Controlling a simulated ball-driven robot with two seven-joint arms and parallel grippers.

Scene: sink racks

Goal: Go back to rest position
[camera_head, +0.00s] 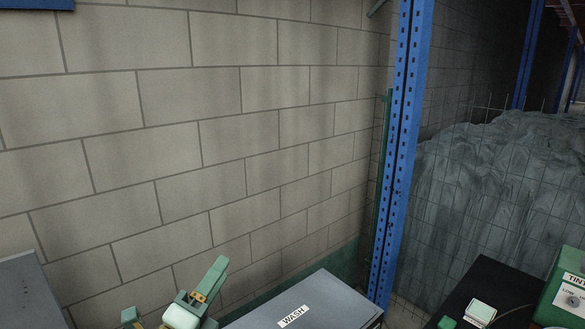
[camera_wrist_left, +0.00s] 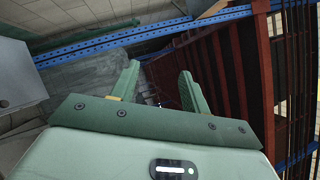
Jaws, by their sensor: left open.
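My left gripper (camera_head: 174,293) is at the bottom left of the head view, in front of the block wall. Its green fingers are spread apart. In the left wrist view, my left gripper (camera_wrist_left: 159,72) is open, with nothing between the fingertips. My right gripper is not clearly seen in either view.
A grey surface labelled WASH (camera_head: 340,300) lies right of my left gripper. A blue post (camera_head: 402,150) rises behind it. A dark surface (camera_head: 498,285) and a green TINT box (camera_head: 562,285) are at the lower right. A blue beam (camera_wrist_left: 100,43) and reddish rack (camera_wrist_left: 235,75) show beyond the fingers.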

